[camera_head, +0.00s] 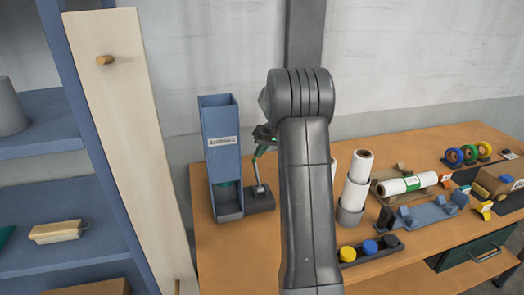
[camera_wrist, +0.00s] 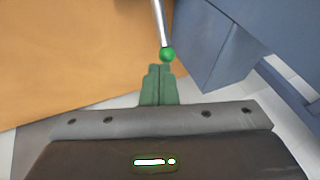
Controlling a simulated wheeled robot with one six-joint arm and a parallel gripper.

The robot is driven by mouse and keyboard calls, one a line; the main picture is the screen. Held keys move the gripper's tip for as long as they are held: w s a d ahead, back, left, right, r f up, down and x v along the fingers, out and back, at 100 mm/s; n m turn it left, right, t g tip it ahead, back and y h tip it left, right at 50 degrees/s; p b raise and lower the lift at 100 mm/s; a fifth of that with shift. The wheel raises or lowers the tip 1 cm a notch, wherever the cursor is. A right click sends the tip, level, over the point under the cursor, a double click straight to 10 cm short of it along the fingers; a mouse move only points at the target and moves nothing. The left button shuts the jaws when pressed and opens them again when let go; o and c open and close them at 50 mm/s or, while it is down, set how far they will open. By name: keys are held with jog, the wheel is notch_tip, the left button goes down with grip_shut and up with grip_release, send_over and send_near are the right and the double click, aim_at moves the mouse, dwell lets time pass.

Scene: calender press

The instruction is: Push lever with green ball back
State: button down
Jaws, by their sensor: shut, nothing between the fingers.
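The lever is a thin metal rod (camera_wrist: 159,22) topped by a green ball (camera_wrist: 167,54) in the wrist view. In the head view its rod (camera_head: 256,172) rises from a dark base block (camera_head: 260,199) beside the blue dispenser. My gripper (camera_wrist: 160,70) has green fingers that are shut and empty. Their tips are right next to the ball in the wrist view; I cannot tell whether they touch it. In the head view my gripper (camera_head: 261,150) is at the lever's top, where the green ball cannot be told clearly from the fingers.
The tall blue dispenser (camera_head: 220,140) stands just left of the lever and shows in the wrist view (camera_wrist: 215,50). White rolls (camera_head: 357,180), a rack with coloured knobs (camera_head: 370,249) and tape rolls (camera_head: 470,153) are on the wooden table (camera_head: 235,255) to the right. A blue shelf (camera_head: 40,190) is at left.

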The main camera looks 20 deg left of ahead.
jog(key=shift+w+a+f, duration=0.15)
jog(key=shift+w+f, duration=0.05)
jog(key=shift+s+d+r+b, duration=0.15)
jog(key=shift+s+d+b, duration=0.2)
jog(key=shift+s+d, duration=0.25)
jog(key=shift+a, duration=0.1)
